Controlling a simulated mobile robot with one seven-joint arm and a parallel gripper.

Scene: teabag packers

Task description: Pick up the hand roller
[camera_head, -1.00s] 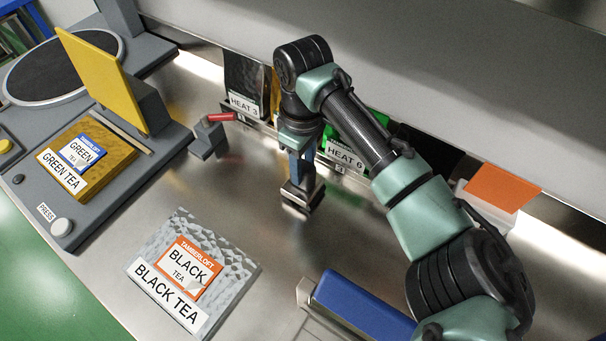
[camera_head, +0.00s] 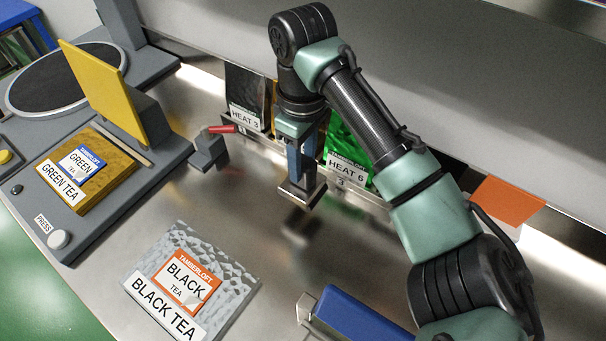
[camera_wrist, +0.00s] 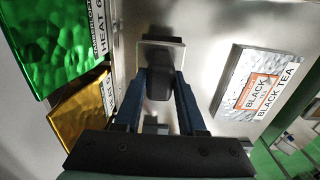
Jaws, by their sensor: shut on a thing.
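The hand roller (camera_head: 303,193) hangs below my gripper (camera_head: 302,165), above the steel counter, with a blurred reflection beneath it. In the wrist view my gripper (camera_wrist: 160,78) has its two blue fingers shut on the roller's dark handle. The roller's wide, metal-edged end (camera_wrist: 164,45) shows beyond the fingertips. My fingers hide part of the handle.
Behind the gripper stand packets labelled HEAT 3 (camera_head: 246,100) and HEAT 6 (camera_head: 347,155). A red-handled grey block (camera_head: 208,150) is to the left. A BLACK TEA block (camera_head: 190,285) and a blue bar (camera_head: 355,315) lie in front.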

